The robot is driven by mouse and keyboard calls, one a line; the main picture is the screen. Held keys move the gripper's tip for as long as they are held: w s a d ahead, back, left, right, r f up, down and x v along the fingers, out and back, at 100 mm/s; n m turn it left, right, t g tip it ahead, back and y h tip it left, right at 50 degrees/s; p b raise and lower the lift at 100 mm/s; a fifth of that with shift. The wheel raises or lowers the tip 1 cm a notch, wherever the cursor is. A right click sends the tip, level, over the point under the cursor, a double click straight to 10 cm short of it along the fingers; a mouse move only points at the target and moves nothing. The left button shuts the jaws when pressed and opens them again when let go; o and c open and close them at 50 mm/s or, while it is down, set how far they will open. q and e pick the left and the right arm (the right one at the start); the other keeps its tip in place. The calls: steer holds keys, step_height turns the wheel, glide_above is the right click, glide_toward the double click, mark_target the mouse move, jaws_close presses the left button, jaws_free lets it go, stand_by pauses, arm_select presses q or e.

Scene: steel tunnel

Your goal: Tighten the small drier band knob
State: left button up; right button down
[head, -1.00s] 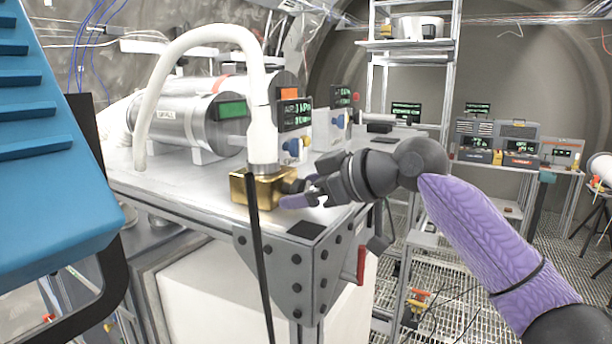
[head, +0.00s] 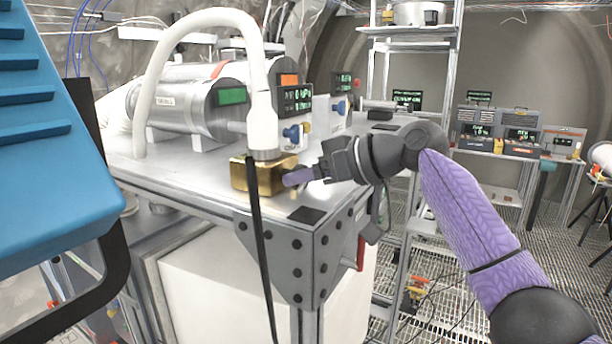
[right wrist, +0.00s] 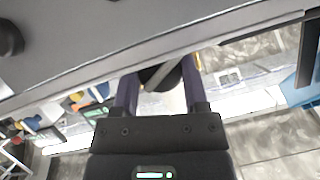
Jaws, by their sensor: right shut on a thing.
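The brass block (head: 238,177) sits on the steel bench top, under the lower end of a white hose. My right gripper (head: 290,178) reaches in from the right to the block's right side. Its purple fingers are shut on a dark knob, which shows between them in the right wrist view (right wrist: 160,75). In the head view the fingers hide the knob, so I cannot tell how far it is turned. My left gripper is not in view.
Behind the block lie metal cylinders (head: 185,108) with green and orange labels, beside small display boxes (head: 296,100). The white hose (head: 262,110) arches over the bench. A black cable (head: 258,235) hangs in front. A large blue ribbed body (head: 50,150) fills the near left.

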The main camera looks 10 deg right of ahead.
steer(key=shift+m, duration=0.4)
steer(key=shift+c, duration=0.5)
jaws_free()
steer(key=shift+d, duration=0.25)
steer(key=b+v, duration=0.4)
steer(key=v, duration=0.5)
steer(key=shift+d, duration=0.3)
steer(key=shift+r, duration=0.15)
